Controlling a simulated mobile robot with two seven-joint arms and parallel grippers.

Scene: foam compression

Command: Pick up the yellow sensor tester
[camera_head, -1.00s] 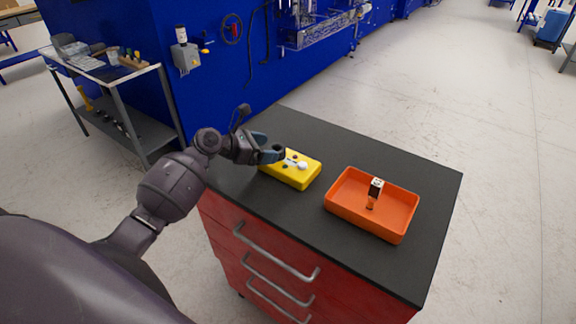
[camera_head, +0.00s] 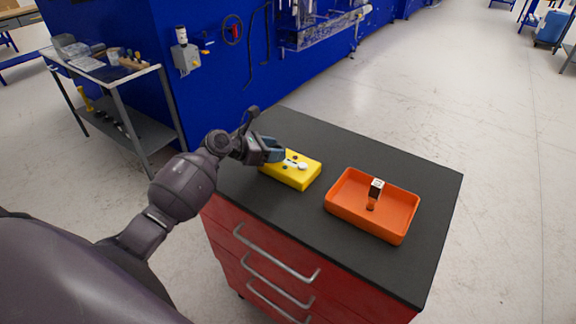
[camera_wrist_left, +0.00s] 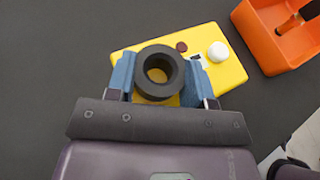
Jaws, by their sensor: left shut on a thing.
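The yellow sensor tester (camera_head: 292,176) is a flat box with a white knob and dark buttons. It lies on the dark cabinet top, left of the orange tray. My left gripper (camera_head: 279,153) is over its far left part. In the left wrist view, the blue fingers of my left gripper (camera_wrist_left: 158,80) are shut on a thick black ring (camera_wrist_left: 157,56), one on each side. The yellow sensor tester (camera_wrist_left: 228,68) shows behind the ring. I cannot tell whether the ring is fixed to the tester. My right gripper is not in view.
A blue wall and a side bench stand beyond, at the left.

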